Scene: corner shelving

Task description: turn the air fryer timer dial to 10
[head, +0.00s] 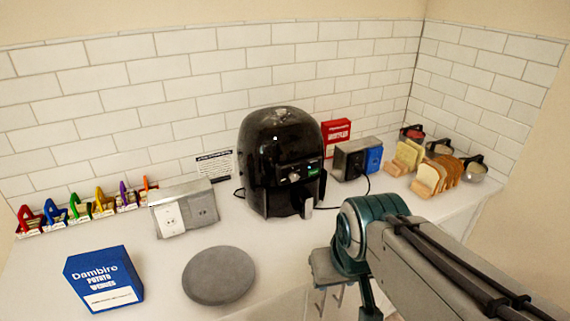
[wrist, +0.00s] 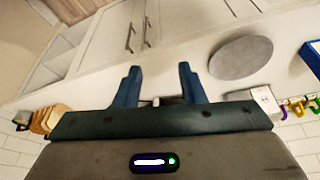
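The black air fryer (head: 275,140) stands upright on the white counter against the tiled wall in the head view. A small light dial (head: 294,177) shows on its front panel, beside a green-lit patch; its marks and setting are too small to read. My gripper (wrist: 160,68) is open in the wrist view, its two blue fingers spread with nothing held between them. Only a small dark and pale piece shows behind the gripper's base there, and I cannot tell what it is. In the head view my arm is right of and in front of the fryer, apart from it.
A socket box (head: 184,208) stands left of the fryer, another (head: 350,160) right. Bread slices (head: 440,172) and jars (head: 475,168) are farther right.

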